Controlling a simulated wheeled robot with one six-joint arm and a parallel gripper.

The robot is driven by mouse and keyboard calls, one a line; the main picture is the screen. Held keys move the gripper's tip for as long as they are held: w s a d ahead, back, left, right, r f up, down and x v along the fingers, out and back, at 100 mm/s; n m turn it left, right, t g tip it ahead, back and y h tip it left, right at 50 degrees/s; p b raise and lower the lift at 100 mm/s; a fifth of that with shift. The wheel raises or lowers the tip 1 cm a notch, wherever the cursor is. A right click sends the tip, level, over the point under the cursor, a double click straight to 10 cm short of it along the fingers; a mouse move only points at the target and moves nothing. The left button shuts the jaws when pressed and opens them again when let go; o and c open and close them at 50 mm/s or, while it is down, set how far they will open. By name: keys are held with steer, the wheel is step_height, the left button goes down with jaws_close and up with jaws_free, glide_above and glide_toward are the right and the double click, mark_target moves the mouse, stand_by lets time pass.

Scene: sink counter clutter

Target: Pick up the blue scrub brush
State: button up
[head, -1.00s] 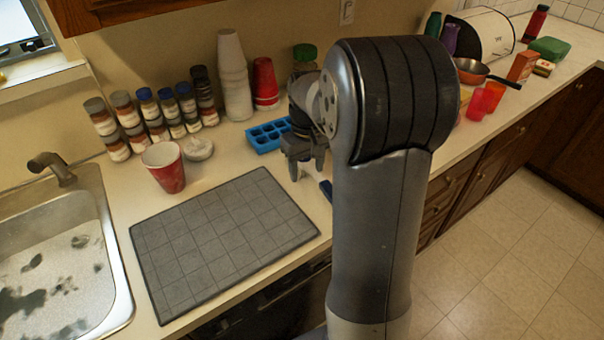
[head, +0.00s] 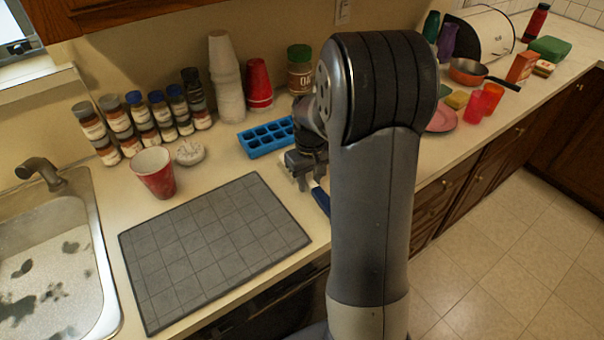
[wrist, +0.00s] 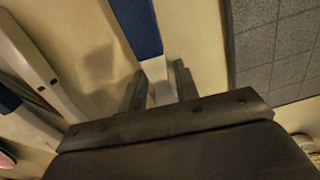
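The blue scrub brush (head: 320,198) lies on the counter to the right of the grey mat, partly hidden by my arm in the head view. In the wrist view its blue part (wrist: 139,26) runs down from the top edge, with a whitish part below. My gripper (head: 306,180) is low over the brush. In the wrist view my gripper (wrist: 160,85) has its two fingers apart, with the whitish part between them. A gap shows beside the right finger; whether the left one touches is unclear.
The grey mat (head: 215,240) lies close to the left. A blue ice tray (head: 266,138) is behind my gripper. A red cup (head: 154,172) and several spice jars stand further left. A pink plate (head: 441,118) is to the right, and the counter's front edge is near.

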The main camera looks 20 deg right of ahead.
mark_target(310, 180)
steer(key=c, duration=0.5)
step_height(310, 180, up, 10)
steer(key=shift+b, duration=0.3)
steer(key=o, duration=0.4)
steer(key=shift+c, duration=1.4)
